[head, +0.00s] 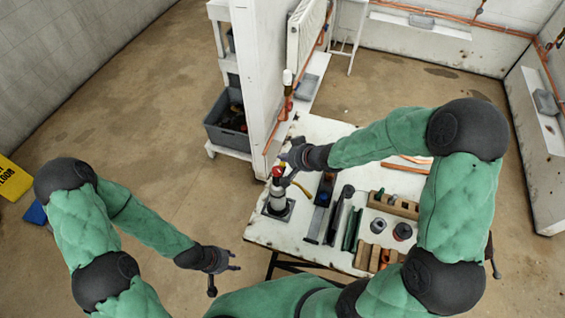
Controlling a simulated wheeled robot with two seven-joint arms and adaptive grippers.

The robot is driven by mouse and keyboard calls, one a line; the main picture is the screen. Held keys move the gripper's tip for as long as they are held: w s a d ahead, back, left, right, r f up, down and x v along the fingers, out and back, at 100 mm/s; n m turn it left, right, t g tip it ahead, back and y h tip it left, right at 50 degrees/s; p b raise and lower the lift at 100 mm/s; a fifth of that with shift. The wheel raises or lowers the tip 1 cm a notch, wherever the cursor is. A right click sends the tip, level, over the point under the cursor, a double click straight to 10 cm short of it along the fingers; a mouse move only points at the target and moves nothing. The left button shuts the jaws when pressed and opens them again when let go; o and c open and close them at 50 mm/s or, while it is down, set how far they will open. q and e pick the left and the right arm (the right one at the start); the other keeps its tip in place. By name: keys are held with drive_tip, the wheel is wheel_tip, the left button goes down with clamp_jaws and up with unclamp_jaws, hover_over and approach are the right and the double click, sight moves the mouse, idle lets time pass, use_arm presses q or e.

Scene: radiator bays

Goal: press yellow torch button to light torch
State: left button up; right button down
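The torch (278,198) stands upright on a dark square base at the left end of the white work table (262,234). It has a pale cylinder body and a red part near the top. A thin yellow curved piece reaches out to its right. The yellow button cannot be made out. My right gripper (286,168) is at the top of the torch and partly covers it; contact and finger opening are unclear. My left gripper (224,279) is empty with its fingers spread, left of the table and in front of the torch.
Tools lie in the table's middle, with a wooden block (393,205) and small cans (402,231) to their right. A white wall end (258,70) with a radiator rises behind the torch. A grey crate (228,124) sits on a shelf.

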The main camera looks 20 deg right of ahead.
drive_tip(key=shift+f, duration=0.15)
drive_tip(key=shift+f, duration=0.3)
drive_tip(key=shift+f+b, duration=0.4)
idle(0.7)
drive_tip(key=shift+r, duration=0.1)
idle(0.4)
drive_tip(key=shift+r+p, duration=0.75)
drive_tip(key=shift+p, duration=0.25)
wheel_tip(320, 180, up, 5)
drive_tip(key=p, duration=0.5)
drive_tip(key=shift+r, duration=0.1)
